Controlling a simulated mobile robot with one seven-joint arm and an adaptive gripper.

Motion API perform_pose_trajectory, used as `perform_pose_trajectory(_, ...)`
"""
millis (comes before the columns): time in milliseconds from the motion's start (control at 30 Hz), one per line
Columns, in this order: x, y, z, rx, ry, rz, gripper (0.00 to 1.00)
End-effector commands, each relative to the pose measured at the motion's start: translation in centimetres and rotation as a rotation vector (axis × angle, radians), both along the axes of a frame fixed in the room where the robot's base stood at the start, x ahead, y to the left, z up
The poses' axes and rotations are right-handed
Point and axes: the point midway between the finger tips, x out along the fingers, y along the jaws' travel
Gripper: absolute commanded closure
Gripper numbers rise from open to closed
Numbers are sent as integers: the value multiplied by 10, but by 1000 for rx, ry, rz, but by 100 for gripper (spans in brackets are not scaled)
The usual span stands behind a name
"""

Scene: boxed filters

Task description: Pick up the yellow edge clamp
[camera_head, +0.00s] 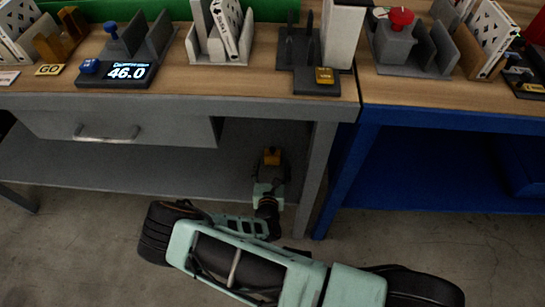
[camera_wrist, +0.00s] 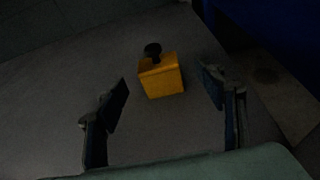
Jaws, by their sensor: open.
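The yellow edge clamp (camera_wrist: 162,80) is a small block with a dark knob, on the grey shelf in the wrist view. It lies ahead of my gripper (camera_wrist: 165,92), roughly between the lines of the two open fingers and apart from both. In the head view the clamp (camera_head: 271,156) shows as a small yellow patch on the lower shelf, just beyond my gripper (camera_head: 271,172). The jaws are dim there and hard to make out. Nothing is held.
The lower shelf (camera_head: 100,170) is bare around the clamp. The tabletop (camera_head: 215,82) and drawer (camera_head: 110,128) overhang it. A grey table leg (camera_head: 314,175) stands close to the right of my arm, beside a blue bench (camera_head: 430,165). Boxes and holders fill the tabletop.

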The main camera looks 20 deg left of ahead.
Motion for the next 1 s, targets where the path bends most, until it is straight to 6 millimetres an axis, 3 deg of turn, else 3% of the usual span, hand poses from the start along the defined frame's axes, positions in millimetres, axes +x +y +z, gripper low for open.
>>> perform_pose_trajectory(333,42,13,-15,2,-2,-2,36)
perform_pose_trajectory(633,47,14,-15,1,-1,0,36)
perform_pose_trajectory(1000,47,14,-15,2,-1,-2,76)
